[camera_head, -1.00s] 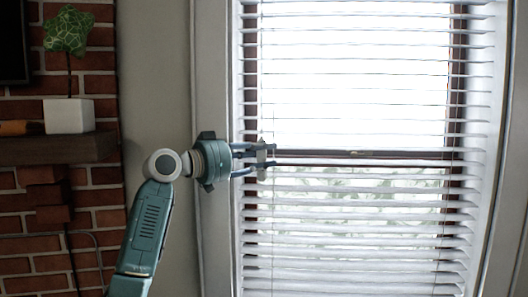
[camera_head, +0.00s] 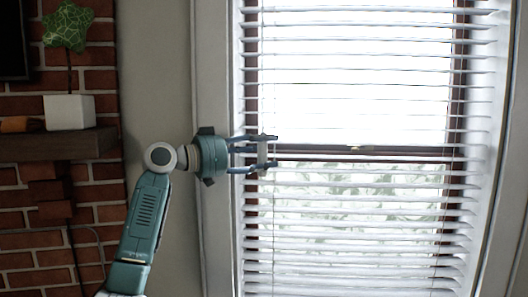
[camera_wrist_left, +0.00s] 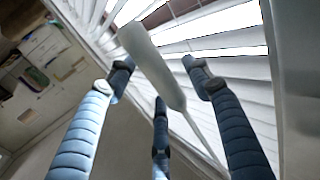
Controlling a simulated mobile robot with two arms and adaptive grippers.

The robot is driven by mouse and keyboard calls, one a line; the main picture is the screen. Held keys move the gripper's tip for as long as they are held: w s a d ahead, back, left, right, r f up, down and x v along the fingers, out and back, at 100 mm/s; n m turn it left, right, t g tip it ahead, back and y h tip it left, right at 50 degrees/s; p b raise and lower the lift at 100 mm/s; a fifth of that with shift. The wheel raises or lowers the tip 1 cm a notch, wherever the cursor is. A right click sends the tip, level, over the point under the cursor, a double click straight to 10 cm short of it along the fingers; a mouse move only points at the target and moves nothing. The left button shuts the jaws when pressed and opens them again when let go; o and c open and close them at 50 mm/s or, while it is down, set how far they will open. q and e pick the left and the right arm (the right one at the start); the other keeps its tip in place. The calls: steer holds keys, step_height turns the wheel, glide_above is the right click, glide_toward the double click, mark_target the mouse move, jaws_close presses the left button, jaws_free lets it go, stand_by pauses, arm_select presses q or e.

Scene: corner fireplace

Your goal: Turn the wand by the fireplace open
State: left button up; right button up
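The blind's wand (camera_wrist_left: 155,68) is a pale stick with a thicker handle and a thin rod. It slants through the left wrist view between my left gripper's fingers. In the head view its handle (camera_head: 262,154) is upright in front of the blind's left side. My left gripper (camera_head: 266,154) reaches it from the left. Its dark fingers are spread around the handle, with a visible gap on the right side in the wrist view. The white blind (camera_head: 360,212) hangs over the window, its slats tilted with light gaps between them. My right gripper is not in view.
A brick wall (camera_head: 95,185) with a dark wooden mantel (camera_head: 60,146) stands at the left. A white pot (camera_head: 69,112) with a green star-shaped ornament (camera_head: 68,27) stands on the mantel. The window frame (camera_head: 213,70) runs close behind my left gripper.

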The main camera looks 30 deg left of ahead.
arm_select(q)
steer(key=shift+s+a, duration=0.1)
steer(key=shift+s, duration=0.05)
steer(key=v, duration=1.1)
steer(key=shift+s+a, duration=0.2)
steer(key=shift+s, duration=0.1)
